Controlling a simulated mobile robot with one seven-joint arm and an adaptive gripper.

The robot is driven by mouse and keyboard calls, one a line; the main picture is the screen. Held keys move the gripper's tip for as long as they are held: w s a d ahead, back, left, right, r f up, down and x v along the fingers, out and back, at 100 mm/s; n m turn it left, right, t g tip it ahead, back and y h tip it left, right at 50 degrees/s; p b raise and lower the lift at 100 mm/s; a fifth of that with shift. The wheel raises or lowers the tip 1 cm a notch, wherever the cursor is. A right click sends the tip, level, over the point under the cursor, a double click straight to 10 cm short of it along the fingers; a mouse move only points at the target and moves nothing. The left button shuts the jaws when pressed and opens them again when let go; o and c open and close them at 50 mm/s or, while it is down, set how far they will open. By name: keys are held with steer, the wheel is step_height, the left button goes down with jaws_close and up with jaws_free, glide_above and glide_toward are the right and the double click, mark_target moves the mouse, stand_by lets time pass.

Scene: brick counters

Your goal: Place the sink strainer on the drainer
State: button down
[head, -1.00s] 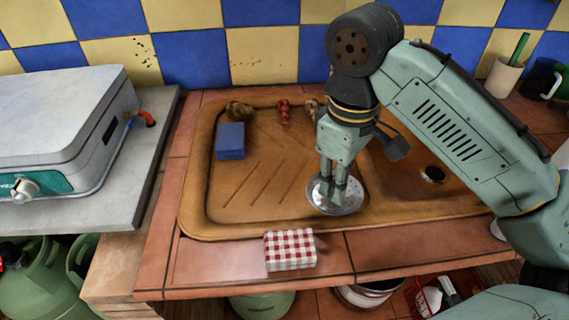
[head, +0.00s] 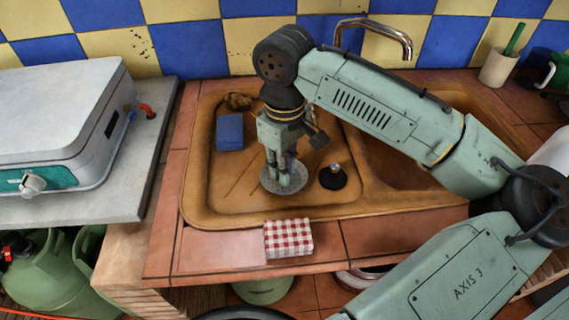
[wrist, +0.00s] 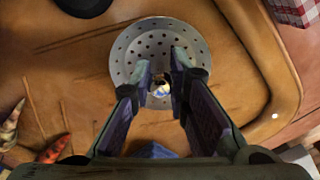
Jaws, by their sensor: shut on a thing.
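The sink strainer (head: 270,184) is a round, perforated metal disc with a small knob. My gripper (head: 285,180) is shut on its knob, which also shows between the fingertips in the wrist view (wrist: 161,88). The strainer lies level over the grooved brown drainer (head: 225,195), the left part of the sink unit. It is at or just above the surface; I cannot tell whether it touches. The fingers hide part of the disc.
A black plug (head: 333,178) with a shiny knob sits right of the strainer. A blue sponge (head: 229,132) and a brown lump (head: 238,102) lie at the drainer's back left. A checked cloth block (head: 288,238) is on the front edge. The tap (head: 385,30) stands behind the basin.

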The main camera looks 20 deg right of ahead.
steer(key=shift+f, duration=0.15)
steer(key=c, duration=1.6)
jaws_free()
steer(key=shift+o, duration=0.2)
step_height(320, 180, up, 12)
steer(key=b, duration=0.1)
steer(key=shift+r, duration=0.2)
